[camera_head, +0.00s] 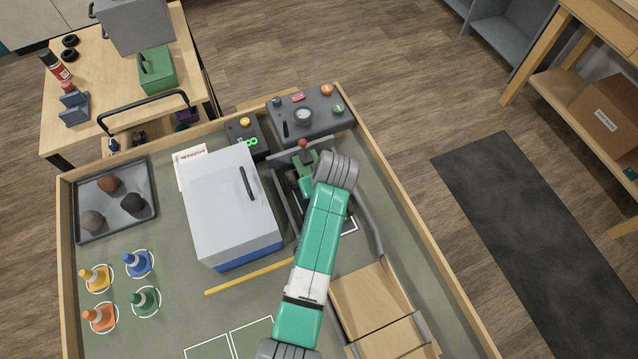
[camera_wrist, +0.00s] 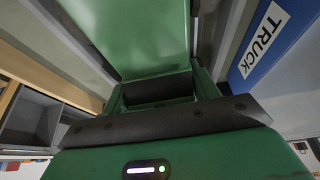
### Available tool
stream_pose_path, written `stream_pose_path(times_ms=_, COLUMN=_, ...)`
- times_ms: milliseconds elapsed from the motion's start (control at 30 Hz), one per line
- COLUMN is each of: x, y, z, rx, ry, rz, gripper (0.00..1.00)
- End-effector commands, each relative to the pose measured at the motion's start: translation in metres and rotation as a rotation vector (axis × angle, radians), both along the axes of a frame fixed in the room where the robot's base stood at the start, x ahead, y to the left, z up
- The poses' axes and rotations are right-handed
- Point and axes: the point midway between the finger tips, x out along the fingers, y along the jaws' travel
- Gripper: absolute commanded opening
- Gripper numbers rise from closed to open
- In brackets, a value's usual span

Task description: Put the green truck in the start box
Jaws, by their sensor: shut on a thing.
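My gripper (camera_head: 304,188) is at the grey frame beside the white box, partly hidden under my wrist. In the wrist view it is shut on a broad green body, which looks like the green truck (camera_wrist: 130,40). Only a smooth green face of it shows, between grey bars, so its wheels and tilt cannot be told. In the head view I cannot separate the truck from my green hand. A white outline (camera_head: 352,226) on the mat, perhaps the start box, shows partly beside my arm.
A red knob (camera_head: 303,143) tops the grey frame. A wooden ramp (camera_head: 370,300) lies at lower right. Cones and a tray (camera_head: 82,222) of rocks are farther left.

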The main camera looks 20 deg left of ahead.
Motion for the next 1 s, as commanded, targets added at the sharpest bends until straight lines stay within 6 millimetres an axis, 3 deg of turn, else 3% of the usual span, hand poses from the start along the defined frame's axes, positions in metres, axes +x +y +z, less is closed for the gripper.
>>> stream_pose_path(times_ms=100, x=-0.003, y=-0.003, z=-0.008, rx=-0.006, ry=0.011, rz=-0.003, gripper=0.18)
stream_pose_path(times_ms=133, x=-0.004, y=-0.004, z=-0.01, rx=-0.007, ry=0.014, rz=-0.002, gripper=0.66)
stream_pose_path(times_ms=200, x=-0.005, y=-0.004, z=-0.011, rx=-0.008, ry=0.016, rz=-0.003, gripper=0.79)
stream_pose_path(times_ms=233, x=-0.005, y=-0.004, z=-0.011, rx=-0.009, ry=0.017, rz=-0.003, gripper=0.82)
stream_pose_path(times_ms=467, x=-0.006, y=-0.005, z=-0.013, rx=-0.01, ry=0.02, rz=-0.004, gripper=0.82)
stream_pose_path(times_ms=567, x=-0.006, y=-0.005, z=-0.004, rx=-0.01, ry=0.02, rz=-0.004, gripper=0.82)
stream_pose_path(times_ms=1000, x=-0.028, y=-0.031, z=0.096, rx=-0.005, ry=0.009, rz=-0.004, gripper=0.82)
